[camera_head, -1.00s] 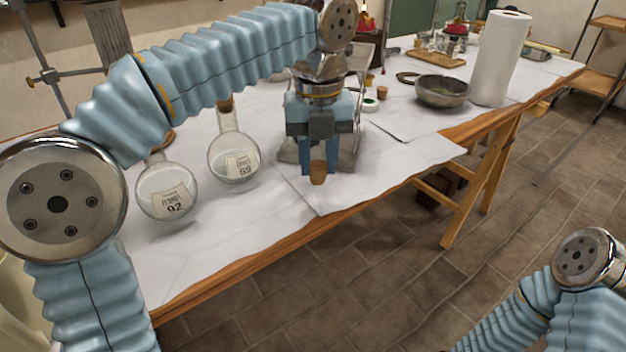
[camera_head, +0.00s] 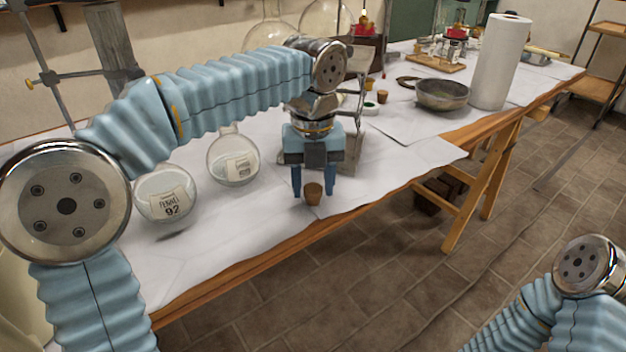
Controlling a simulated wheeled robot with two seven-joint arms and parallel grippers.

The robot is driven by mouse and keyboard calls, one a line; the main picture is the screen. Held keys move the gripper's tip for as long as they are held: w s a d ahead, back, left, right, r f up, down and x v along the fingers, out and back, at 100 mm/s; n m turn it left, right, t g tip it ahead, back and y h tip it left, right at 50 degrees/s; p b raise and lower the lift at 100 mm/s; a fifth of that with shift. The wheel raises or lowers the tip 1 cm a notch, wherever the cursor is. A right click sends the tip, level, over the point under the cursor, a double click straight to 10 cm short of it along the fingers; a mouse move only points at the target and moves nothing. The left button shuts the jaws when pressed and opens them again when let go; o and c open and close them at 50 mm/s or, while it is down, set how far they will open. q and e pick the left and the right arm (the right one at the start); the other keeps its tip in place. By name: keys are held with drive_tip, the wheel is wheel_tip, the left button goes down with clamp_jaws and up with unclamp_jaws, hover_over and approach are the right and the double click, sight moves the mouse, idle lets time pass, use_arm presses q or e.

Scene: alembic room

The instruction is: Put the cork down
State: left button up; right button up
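My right gripper is out of view; only a part of my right arm shows at the lower right.
Two round labelled flasks, one marked 92 (camera_head: 166,196) and one behind it (camera_head: 233,160), stand left of my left gripper. A metal stand is partly hidden behind the gripper. A dark bowl (camera_head: 442,94) and paper roll (camera_head: 500,62) stand further right.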

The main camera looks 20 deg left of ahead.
sight(313, 188)
use_arm(q)
drive_tip(key=shift+o, duration=0.7)
wheel_tip(313, 188, up, 12)
drive_tip(key=p, duration=0.3)
drive_tip(key=shift+r, duration=0.15)
